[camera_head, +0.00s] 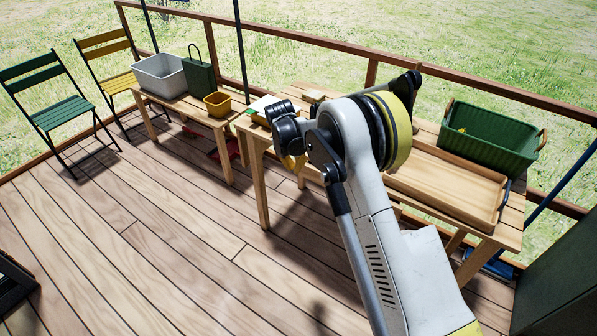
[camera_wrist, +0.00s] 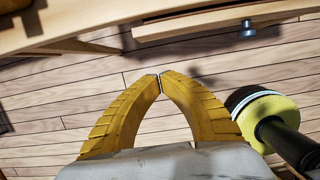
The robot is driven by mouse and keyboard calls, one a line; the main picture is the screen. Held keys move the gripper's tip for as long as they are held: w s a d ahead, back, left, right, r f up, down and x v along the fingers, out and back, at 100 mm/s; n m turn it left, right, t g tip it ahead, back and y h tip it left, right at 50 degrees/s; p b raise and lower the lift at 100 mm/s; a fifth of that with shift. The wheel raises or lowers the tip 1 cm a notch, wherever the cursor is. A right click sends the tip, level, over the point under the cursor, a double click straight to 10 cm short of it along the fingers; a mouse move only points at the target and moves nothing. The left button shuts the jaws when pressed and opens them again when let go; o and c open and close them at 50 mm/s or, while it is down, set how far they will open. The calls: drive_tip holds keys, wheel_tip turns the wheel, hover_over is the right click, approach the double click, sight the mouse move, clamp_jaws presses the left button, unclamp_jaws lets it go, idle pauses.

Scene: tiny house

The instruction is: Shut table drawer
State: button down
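The wooden table (camera_head: 512,222) stands by the railing at the right in the head view. My arm covers much of its front, so the drawer is hidden there. In the wrist view a table edge (camera_wrist: 75,33) crosses the top. A wooden strip with a small metal knob (camera_wrist: 248,30) shows there and looks like the drawer front. How far the drawer is out I cannot tell. My gripper (camera_wrist: 159,82) has its yellow fingers together at the tips, with nothing between them. The tips appear below the wooden strip in the picture, apart from the knob.
The table holds a wooden tray (camera_head: 440,184) and a green crate (camera_head: 488,135). Two folding chairs stand far left. The deck floor (camera_head: 150,230) in front is clear.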

sight(312, 179)
drive_tip(key=s+d+r+t+h+p, duration=0.1)
drive_tip(key=s+d+r+p, duration=0.1)
drive_tip(key=s, duration=0.3)
drive_tip(key=shift+w+d+f+b, duration=0.75)
drive_tip(key=shift+w+f+b, duration=0.3)
drive_tip(key=shift+f, duration=0.45)
drive_tip(key=shift+w+d+f+b, duration=0.7)
drive_tip(key=shift+w+f+b, duration=0.35)
drive_tip(key=shift+f, duration=0.5)
drive_tip(key=shift+w+d+f+b, duration=0.75)
drive_tip(key=shift+w+f+b, duration=0.3)
drive_tip(key=shift+f, duration=0.45)
